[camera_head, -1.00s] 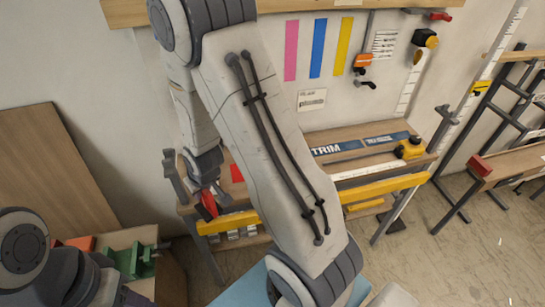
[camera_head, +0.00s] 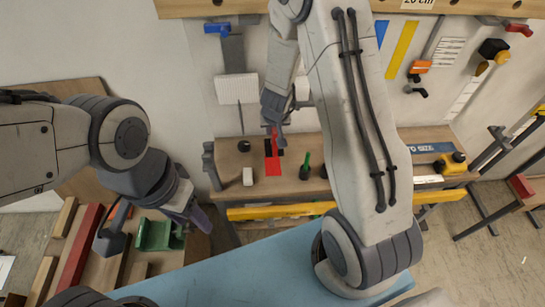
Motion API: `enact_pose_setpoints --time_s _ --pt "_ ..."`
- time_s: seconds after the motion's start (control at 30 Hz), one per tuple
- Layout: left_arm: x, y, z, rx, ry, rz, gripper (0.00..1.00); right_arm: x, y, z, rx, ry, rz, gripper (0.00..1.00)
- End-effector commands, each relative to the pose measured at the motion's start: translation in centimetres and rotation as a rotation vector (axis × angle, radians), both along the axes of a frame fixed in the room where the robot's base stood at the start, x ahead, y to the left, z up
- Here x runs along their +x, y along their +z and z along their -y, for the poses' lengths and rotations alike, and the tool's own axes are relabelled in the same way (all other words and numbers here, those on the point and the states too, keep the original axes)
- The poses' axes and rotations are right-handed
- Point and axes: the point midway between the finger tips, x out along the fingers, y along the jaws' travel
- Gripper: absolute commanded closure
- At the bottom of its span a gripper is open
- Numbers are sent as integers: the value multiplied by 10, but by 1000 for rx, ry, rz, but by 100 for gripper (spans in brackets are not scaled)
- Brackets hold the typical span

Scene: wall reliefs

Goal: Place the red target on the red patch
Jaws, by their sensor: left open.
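A flat red patch (camera_head: 273,166) lies on the wooden bench against the wall. My right gripper (camera_head: 277,139) points down just above the patch's far edge. A small red piece, apparently the red target (camera_head: 274,134), shows between its dark fingers, partly hidden by them. Whether it touches the bench is unclear.
A white block (camera_head: 248,176), a dark knob (camera_head: 244,146) and a green-handled tool (camera_head: 306,166) stand around the patch. A yellow bar (camera_head: 270,212) runs along the bench front. A red bar (camera_head: 80,245) lies at the left. A blue surface (camera_head: 235,268) is in front.

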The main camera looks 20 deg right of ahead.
Motion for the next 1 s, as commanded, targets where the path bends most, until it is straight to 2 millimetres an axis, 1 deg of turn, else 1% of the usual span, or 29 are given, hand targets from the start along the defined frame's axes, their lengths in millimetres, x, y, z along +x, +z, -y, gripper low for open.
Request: enact_pose_setpoints --time_s 0.03,0.1,0.17,0.3,0.4,0.57,0.7,0.8,0.9,1.0 --pt "0 8 0 0 0 0 50 3 6 0 3 -11 0 100" --pt "0 6 0 0 0 0 50 5 2 0 5 -22 -2 100" --pt "0 -2 0 0 0 0 50 6 -7 -1 6 -25 -1 100" --pt "0 -27 0 1 1 -1 50 6 -35 -1 5 -24 -3 100" --pt "0 -39 0 1 0 -1 50 6 -50 -2 6 -24 -1 100" --pt "0 -46 0 1 -1 -1 50 7 -60 -2 5 -23 0 100" --pt "0 -62 0 1 -2 -1 50 7 -81 -3 5 -21 -2 100" --pt "0 -69 0 1 -2 -1 50 7 -93 -3 6 -23 -1 100" --pt "0 -71 0 1 -2 -1 50 7 -96 -3 6 -22 0 100" --pt "0 -69 0 1 -2 -1 50 7 -95 -3 6 -23 1 100"
